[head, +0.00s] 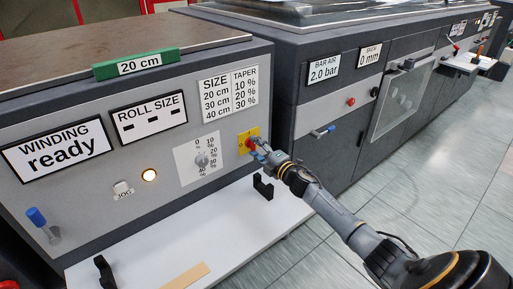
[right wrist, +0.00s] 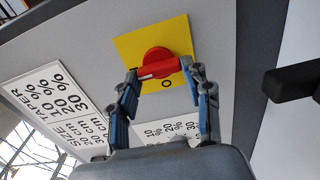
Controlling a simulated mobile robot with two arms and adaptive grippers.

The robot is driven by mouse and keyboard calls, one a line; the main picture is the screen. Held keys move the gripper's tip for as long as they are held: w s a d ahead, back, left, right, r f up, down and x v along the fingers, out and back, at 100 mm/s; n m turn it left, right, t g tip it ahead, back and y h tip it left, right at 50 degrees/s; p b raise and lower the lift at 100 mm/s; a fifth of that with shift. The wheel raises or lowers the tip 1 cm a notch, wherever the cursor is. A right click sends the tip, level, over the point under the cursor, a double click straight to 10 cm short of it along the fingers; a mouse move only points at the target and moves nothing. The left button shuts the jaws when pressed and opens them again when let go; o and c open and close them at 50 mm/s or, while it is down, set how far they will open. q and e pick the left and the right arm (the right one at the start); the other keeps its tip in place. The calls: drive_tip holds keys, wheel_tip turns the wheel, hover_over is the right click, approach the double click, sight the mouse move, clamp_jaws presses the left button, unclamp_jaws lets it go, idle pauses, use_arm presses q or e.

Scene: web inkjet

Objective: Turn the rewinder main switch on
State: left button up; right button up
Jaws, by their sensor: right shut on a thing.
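The rewinder main switch is a red rotary knob (right wrist: 158,64) on a yellow plate (right wrist: 124,46), on the front panel of the grey machine. In the head view the yellow plate (head: 241,140) shows at the panel's right end, with the red knob (head: 250,143) partly hidden by my gripper. My right gripper (right wrist: 158,72) is shut on the knob's handle, one blue-padded finger at each end. A white mark on the handle and an "O" on the plate show in the right wrist view. My left gripper is not in view.
A taper dial (head: 201,160) sits left of the switch. A lit lamp (head: 149,175), a JOG button (head: 122,188) and a blue-handled lever (head: 37,217) are further left. A white shelf (head: 225,226) with black handles (head: 263,187) juts out below. Floor (head: 330,190) is clear at right.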

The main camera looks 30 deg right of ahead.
idle(0.4)
drive_tip(key=o, duration=1.2)
drive_tip(key=shift+d, duration=0.1)
drive_tip(key=shift+c, duration=0.2)
drive_tip(key=s, duration=1.2)
drive_tip(key=shift+d, duration=0.45)
